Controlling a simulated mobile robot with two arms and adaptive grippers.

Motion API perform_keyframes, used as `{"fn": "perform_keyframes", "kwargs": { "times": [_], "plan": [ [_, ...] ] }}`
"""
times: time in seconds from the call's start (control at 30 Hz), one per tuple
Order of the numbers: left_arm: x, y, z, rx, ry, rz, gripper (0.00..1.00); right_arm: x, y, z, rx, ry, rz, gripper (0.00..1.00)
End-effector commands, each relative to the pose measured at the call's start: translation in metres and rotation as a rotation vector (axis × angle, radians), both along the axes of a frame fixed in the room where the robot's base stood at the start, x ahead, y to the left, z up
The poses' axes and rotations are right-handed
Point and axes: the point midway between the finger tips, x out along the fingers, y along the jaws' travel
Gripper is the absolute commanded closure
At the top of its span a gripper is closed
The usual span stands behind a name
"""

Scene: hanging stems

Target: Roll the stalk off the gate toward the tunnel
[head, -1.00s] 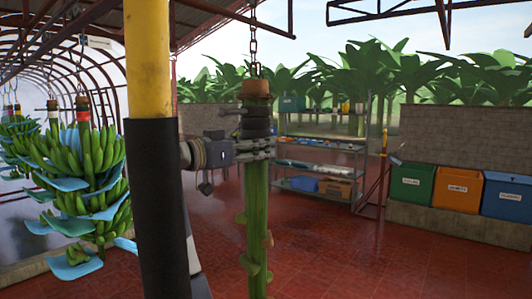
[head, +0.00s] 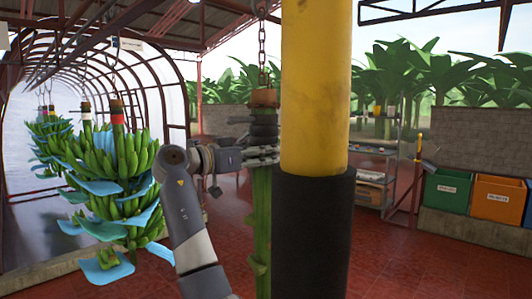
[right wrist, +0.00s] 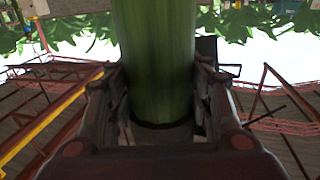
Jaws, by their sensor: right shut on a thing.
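The bare green stalk (head: 262,205) hangs upright from a chain (head: 262,45), with a brown cut top and a dark wrapped band below it. My right gripper (head: 266,157) is shut around its upper part, at the dark band. The right wrist view shows the stalk (right wrist: 155,55) between the fingers (right wrist: 160,100). The tunnel (head: 187,100), with arched ribs and pale sheeting, is at the left. The overhead gate cannot be made out clearly. My left gripper is not in view.
A yellow post (head: 315,90) with a black sleeve stands close, just right of the stalk. Banana bunches (head: 130,165) with blue sheets hang at the left, before the tunnel. A shelf (head: 375,180) and coloured bins (head: 497,200) are at the right. Red floor lies open between.

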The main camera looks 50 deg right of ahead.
Motion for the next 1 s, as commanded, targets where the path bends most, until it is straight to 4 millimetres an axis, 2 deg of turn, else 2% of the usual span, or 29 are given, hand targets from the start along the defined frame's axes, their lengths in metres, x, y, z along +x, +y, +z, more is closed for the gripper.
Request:
{"fn": "perform_keyframes", "kwargs": {
  "times": [0.13, 0.17, 0.23, 0.63, 1.0],
  "plan": [
    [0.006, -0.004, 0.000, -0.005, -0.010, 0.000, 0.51, 0.000, 0.000, -0.002, 0.004, 0.001, 0.001, 0.97],
    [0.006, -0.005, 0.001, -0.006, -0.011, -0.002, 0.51, 0.000, 0.000, -0.002, 0.003, 0.001, 0.001, 0.47],
    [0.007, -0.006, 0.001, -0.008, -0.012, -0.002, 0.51, 0.000, 0.000, -0.001, 0.003, 0.000, 0.001, 0.33],
    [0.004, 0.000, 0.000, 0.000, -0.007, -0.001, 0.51, 0.001, 0.005, 0.000, 0.000, -0.001, 0.002, 0.33],
    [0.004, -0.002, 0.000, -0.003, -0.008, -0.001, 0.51, 0.013, 0.060, -0.001, 0.001, 0.000, 0.003, 0.33]
  ]
}}
